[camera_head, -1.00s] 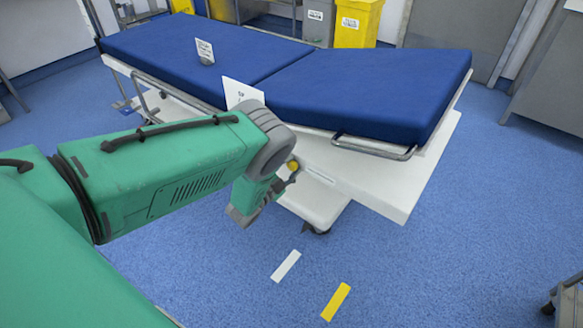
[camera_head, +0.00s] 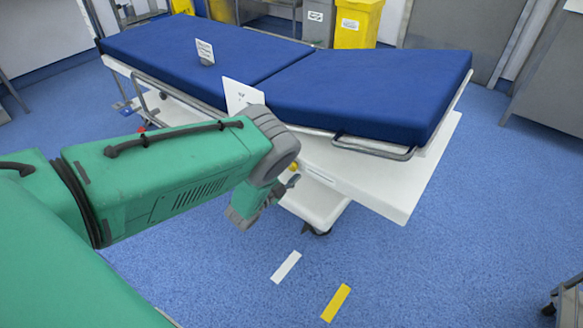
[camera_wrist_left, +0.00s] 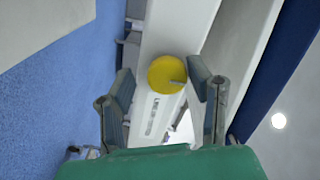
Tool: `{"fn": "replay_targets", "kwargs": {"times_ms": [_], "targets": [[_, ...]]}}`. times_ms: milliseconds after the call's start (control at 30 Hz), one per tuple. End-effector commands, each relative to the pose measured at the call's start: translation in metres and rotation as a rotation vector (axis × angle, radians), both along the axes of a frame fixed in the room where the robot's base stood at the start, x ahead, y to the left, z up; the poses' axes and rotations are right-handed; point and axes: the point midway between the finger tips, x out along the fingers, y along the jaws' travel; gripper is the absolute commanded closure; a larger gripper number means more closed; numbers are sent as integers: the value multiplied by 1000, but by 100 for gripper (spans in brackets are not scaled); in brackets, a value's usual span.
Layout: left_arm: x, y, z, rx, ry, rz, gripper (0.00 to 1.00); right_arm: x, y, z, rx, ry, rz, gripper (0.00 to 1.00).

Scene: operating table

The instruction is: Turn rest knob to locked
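The yellow round knob (camera_wrist_left: 165,74) sits on the white side of the table base in the left wrist view, with a small grey mark at its right edge. In the head view only a small yellow part of the knob (camera_head: 293,167) shows beside my wrist. My left gripper (camera_wrist_left: 160,82) is open, its two grey fingers on either side of the knob's image; the right finger is close to the knob's edge, and contact cannot be told. In the head view the left gripper (camera_head: 291,182) is partly hidden by my arm. My right gripper is not in view.
The operating table has a blue mattress (camera_head: 350,90), a metal side rail (camera_head: 372,150) and a white base (camera_head: 385,190). A white sign (camera_head: 242,94) stands at its near edge. Yellow bins (camera_head: 357,22) stand behind. The blue floor in front is open, with white and yellow strips (camera_head: 336,302).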

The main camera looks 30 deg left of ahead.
Motion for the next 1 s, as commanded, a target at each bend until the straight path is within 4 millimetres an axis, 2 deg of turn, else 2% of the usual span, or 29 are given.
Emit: {"fn": "replay_targets", "kwargs": {"times_ms": [300,433,567,800,1000], "targets": [[2,1,3,0,-8,2,47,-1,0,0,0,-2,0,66],[-8,2,3,1,-6,3,47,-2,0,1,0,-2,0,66],[-31,4,2,1,-4,4,47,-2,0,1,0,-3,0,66],[-82,8,1,0,-2,2,47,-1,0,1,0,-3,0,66],[-110,10,1,0,-4,1,47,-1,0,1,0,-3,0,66]]}}
